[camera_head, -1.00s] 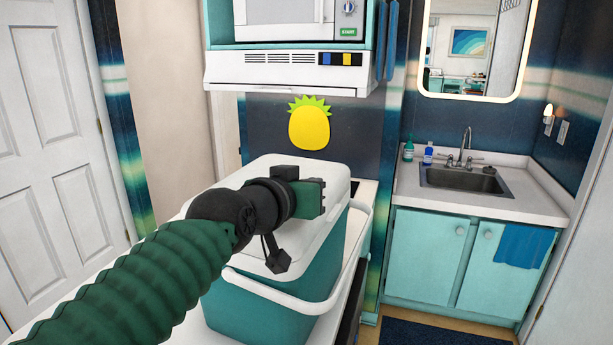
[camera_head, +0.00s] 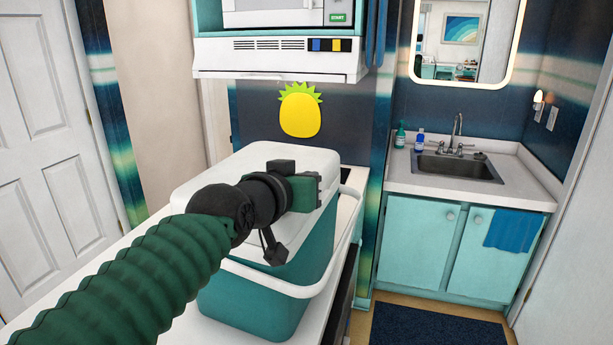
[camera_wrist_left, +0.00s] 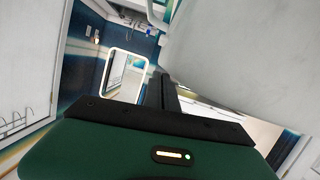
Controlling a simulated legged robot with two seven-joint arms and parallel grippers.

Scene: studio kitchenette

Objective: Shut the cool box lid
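The cool box (camera_head: 250,305) is teal with a white lid (camera_head: 300,160) and a white handle or rim band around its front. It stands on a white counter. The lid lies low over the box; my arm covers part of its front, so I cannot tell if it is fully flush. My left gripper (camera_head: 318,190) is above the lid, pointing right, with no object in it. In the left wrist view its dark fingers (camera_wrist_left: 162,92) look together, and a large pale surface, probably the lid, fills the upper right. My right gripper is not in view.
A white-framed microwave (camera_head: 285,12) and vent hood (camera_head: 280,58) hang above the box's far side. A yellow pineapple (camera_head: 300,112) is on the wall behind. The sink cabinet (camera_head: 415,240) stands at right. A dark blue mat (camera_head: 435,328) lies on open floor.

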